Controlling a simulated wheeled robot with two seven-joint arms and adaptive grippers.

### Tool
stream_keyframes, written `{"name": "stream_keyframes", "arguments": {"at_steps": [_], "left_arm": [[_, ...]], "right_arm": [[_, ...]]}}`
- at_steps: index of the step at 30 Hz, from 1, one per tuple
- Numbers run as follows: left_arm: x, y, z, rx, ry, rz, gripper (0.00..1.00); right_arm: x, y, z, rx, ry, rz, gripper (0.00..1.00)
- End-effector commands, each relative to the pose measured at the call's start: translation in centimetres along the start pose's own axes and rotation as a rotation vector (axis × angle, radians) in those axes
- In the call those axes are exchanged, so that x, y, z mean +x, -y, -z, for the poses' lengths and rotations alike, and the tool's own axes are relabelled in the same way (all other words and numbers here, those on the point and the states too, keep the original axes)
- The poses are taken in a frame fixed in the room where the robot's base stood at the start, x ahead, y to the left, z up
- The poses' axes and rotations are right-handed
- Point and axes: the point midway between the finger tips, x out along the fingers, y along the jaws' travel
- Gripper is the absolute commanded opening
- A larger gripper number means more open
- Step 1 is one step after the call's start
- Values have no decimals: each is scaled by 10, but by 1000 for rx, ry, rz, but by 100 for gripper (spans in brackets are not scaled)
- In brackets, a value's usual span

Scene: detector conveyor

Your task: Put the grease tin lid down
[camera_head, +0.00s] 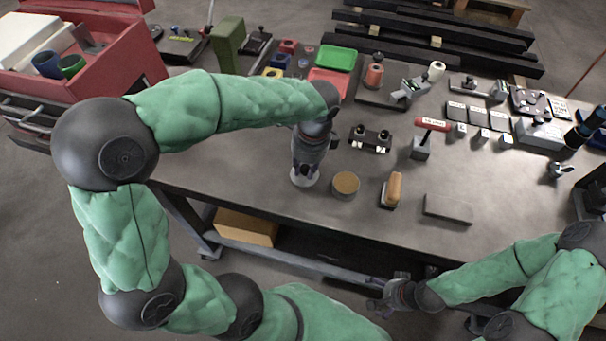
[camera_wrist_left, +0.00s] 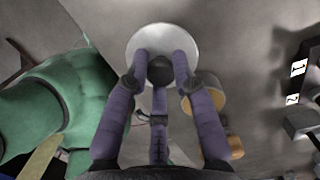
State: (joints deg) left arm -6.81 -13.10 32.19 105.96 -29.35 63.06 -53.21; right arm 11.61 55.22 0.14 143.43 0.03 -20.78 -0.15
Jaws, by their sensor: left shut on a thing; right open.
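My left gripper (camera_head: 306,166) is shut on the grease tin lid, a pale round disc (camera_head: 304,180) with a dark knob. In the left wrist view the fingers (camera_wrist_left: 160,68) close around the knob and the lid (camera_wrist_left: 160,34) spreads out beyond them. The lid is just left of the open grease tin (camera_head: 345,185), which shows tan grease at its top. I cannot tell whether the lid touches the bench. The tin (camera_wrist_left: 207,98) is partly behind a finger in the wrist view. My right gripper (camera_head: 376,294) is open and empty, in front of the bench's near edge.
The bench (camera_head: 250,165) is bare left of the lid. A wooden-handled brush (camera_head: 393,188) and a dark flat block (camera_head: 448,208) lie right of the tin. A dark fixture (camera_head: 370,139) stands behind it. Red and green trays (camera_head: 336,58) are farther back.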

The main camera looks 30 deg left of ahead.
Motion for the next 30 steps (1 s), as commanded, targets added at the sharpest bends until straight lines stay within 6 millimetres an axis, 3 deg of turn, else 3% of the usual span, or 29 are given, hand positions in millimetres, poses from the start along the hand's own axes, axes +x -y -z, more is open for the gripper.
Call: {"name": "stream_keyframes", "arguments": {"at_steps": [1, 12, 18, 30], "left_arm": [[9, 4, -2, -2, 1, -2, 4], [32, 21, -8, -1, 1, -1, 3], [58, 19, -4, 1, 0, -1, 3], [61, 20, -4, 0, 0, 1, 3]], "right_arm": [[4, -2, 0, 0, 0, 0, 100], [12, -4, 0, 0, 0, 0, 100], [20, -7, 1, 0, 0, 0, 100], [20, -7, 1, 0, 0, 0, 100]]}}
